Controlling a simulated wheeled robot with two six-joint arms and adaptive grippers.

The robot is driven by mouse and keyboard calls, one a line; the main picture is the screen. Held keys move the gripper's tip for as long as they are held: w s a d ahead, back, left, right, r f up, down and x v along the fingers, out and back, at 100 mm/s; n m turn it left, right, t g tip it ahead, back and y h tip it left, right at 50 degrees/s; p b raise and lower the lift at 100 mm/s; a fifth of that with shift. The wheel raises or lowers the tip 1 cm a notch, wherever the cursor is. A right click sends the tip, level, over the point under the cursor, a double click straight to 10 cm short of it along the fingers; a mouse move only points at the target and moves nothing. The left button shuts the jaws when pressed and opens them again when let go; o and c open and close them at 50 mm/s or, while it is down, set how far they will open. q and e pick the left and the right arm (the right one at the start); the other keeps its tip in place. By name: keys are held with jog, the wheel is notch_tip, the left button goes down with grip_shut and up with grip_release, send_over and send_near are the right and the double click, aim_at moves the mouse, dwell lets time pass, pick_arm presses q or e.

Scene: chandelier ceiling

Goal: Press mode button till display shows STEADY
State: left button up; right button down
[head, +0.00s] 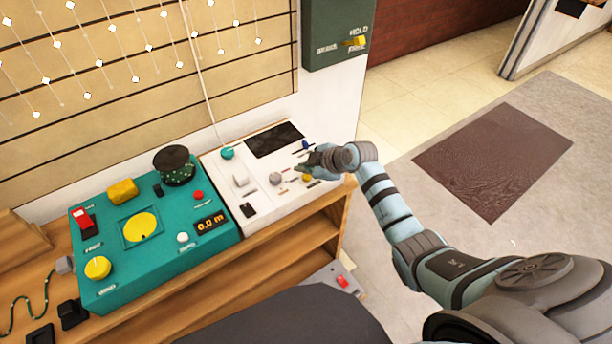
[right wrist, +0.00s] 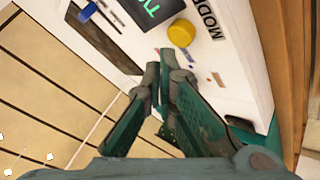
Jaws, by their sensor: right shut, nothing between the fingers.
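In the right wrist view, a round yellow button (right wrist: 181,33) sits on the white panel (right wrist: 245,75) beside the printed word MODE (right wrist: 210,17). A dark display (right wrist: 150,9) with green letters is next to it, cut off by the top edge; the letters look like "TW" and the rest is out of frame. My right gripper (right wrist: 162,77) is shut and empty, its tips a little short of the button in the picture. In the head view, my right gripper (head: 309,168) is over the right part of the white panel and hides the display. My left gripper is not in view.
A teal console (head: 105,272) with a yellow knob, red switch and several buttons stands to the left. A dark blank rectangle (head: 275,140) and a blue knob (head: 305,145) are at the panel's back. The wooden shelf (head: 290,243) runs below. Open floor lies right.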

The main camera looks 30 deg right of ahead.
aim_at(305, 178)
jog(key=shift+f, duration=0.1)
dwell(0.5)
jog(key=shift+f, duration=0.35)
jog(key=shift+f+b, duration=0.5)
jog(key=shift+b, duration=0.15)
dwell(0.4)
dwell(0.3)
jog(key=shift+r+p, duration=0.95)
notch_tip(305, 178, up, 5)
jog(key=p, duration=0.5)
jog(key=shift+r, duration=0.1)
dwell(0.3)
